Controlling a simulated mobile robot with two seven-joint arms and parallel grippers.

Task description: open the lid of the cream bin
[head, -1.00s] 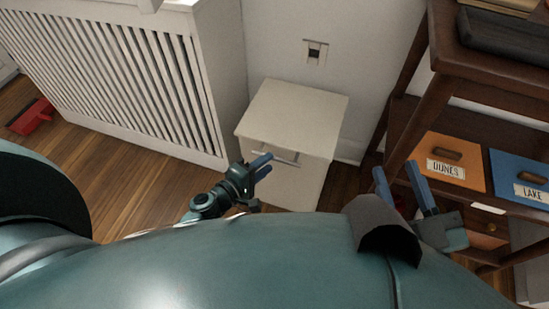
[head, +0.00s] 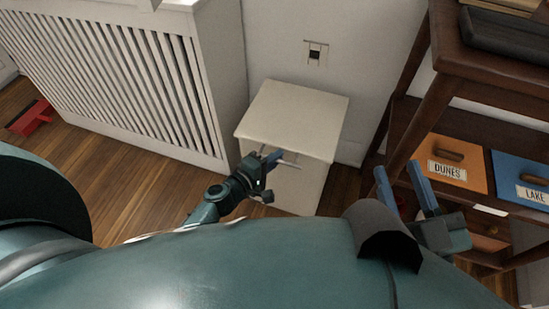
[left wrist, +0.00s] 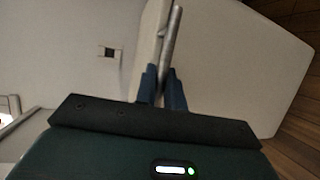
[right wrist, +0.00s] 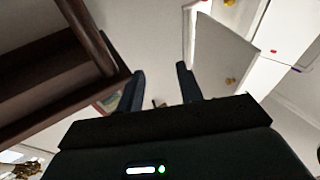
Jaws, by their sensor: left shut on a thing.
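The cream bin (head: 308,185) stands on the floor against the wall, with its flat lid (head: 292,112) lying level on top. A thin metal bar handle (head: 291,164) runs along its front near the lid's edge. My left gripper (head: 275,155) is at the left part of this handle, shut on it. In the left wrist view the handle (left wrist: 173,38) passes between the blue fingers (left wrist: 162,72), beside the bin's pale front (left wrist: 235,70). My right gripper (head: 396,166) is open and empty, to the right of the bin; its spread fingers show in the right wrist view (right wrist: 160,72).
A white slatted radiator cover (head: 120,75) stands left of the bin. A dark wooden shelf unit (head: 440,90) with an orange drawer (head: 470,175) and a blue drawer (head: 508,168) stands right. A red object (head: 30,118) lies far left. Wood floor (head: 140,190) is clear in front.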

